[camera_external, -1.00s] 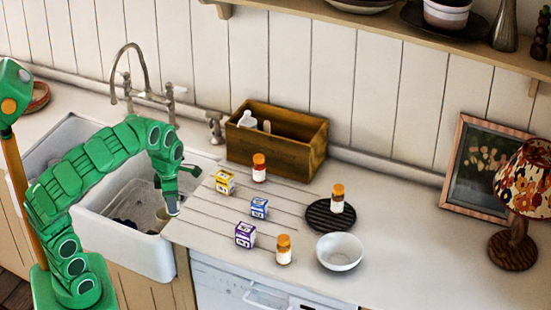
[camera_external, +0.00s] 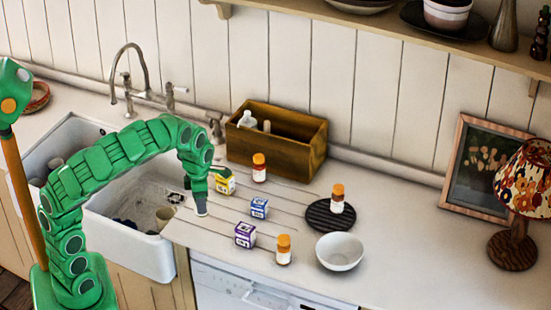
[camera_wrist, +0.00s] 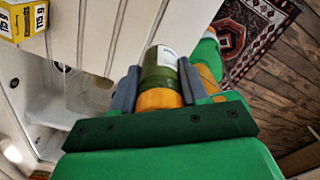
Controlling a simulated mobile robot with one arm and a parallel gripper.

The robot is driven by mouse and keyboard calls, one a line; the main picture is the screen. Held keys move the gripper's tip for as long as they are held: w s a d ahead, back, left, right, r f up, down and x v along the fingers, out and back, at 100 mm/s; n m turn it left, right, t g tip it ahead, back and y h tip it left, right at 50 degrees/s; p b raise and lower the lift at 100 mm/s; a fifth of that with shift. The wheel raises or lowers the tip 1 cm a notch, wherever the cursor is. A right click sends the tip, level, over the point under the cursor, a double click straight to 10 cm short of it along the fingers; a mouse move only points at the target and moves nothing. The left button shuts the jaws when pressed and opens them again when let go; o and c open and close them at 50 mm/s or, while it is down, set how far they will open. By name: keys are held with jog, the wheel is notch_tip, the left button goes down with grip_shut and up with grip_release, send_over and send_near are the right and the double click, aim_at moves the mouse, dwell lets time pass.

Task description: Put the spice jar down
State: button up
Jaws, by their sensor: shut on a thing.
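My gripper (camera_external: 199,190) points down over the left end of the grooved worktop, just right of the sink. In the wrist view my gripper (camera_wrist: 158,90) is shut on a spice jar (camera_wrist: 160,70) with an orange lid (camera_wrist: 160,99), a dark olive body and a pale label. The held jar's lower end (camera_external: 201,209) shows pale grey below my gripper in the external view. I cannot tell whether it touches the worktop. Three similar orange-lidded jars stand apart: one at the back (camera_external: 259,172), one on a black round trivet (camera_external: 319,220), one near the front (camera_external: 283,254).
Yellow (camera_external: 225,186), blue (camera_external: 259,209) and purple (camera_external: 244,236) boxes stand close to the right of my gripper. A wooden crate (camera_external: 280,155) is behind, a white bowl (camera_external: 339,254) at front right, a sink (camera_external: 140,245) at left. The right worktop has free room.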

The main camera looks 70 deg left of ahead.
jog(key=shift+w+a+f, duration=0.2)
jog(key=shift+w+f, duration=0.7)
jog(key=shift+f, duration=0.25)
jog(key=shift+w+a+f, duration=0.15)
jog(key=shift+w+f, duration=0.75)
jog(key=shift+f, duration=0.2)
jog(key=shift+w+f, duration=0.2)
jog(key=shift+f, duration=0.7)
jog(key=shift+w+f, duration=0.15)
jog(key=shift+f, duration=0.7)
jog(key=shift+f, duration=0.15)
jog(key=o, duration=1.1)
jog(key=shift+a, duration=0.1)
jog(key=shift+o, duration=0.2)
